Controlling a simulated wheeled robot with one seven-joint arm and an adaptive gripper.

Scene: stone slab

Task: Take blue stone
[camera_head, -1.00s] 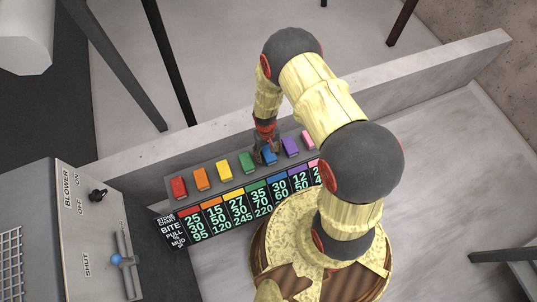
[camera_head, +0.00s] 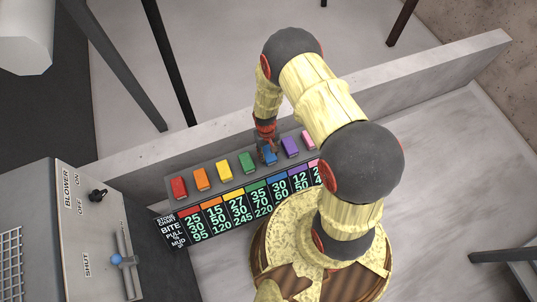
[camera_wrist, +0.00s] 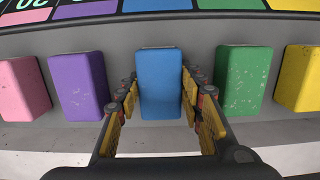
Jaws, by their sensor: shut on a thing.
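The blue stone (camera_wrist: 160,82) is a rectangular block at the middle of the wrist view. It stands in the row of coloured stones on the grey slab. My gripper (camera_wrist: 160,110) is shut on it, with a finger on each of its left and right sides. In the head view my gripper (camera_head: 267,143) is over the blue stone (camera_head: 269,157) and hides part of it. I cannot tell whether the stone is lifted off the slab.
The green stone (camera_wrist: 242,80) and purple stone (camera_wrist: 79,84) stand close on either side. Red (camera_head: 179,187), orange (camera_head: 200,178), yellow (camera_head: 223,170) and pink (camera_head: 308,140) stones share the grey slab. A number chart (camera_head: 240,205) lies in front. A control box (camera_head: 85,215) stands at the left.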

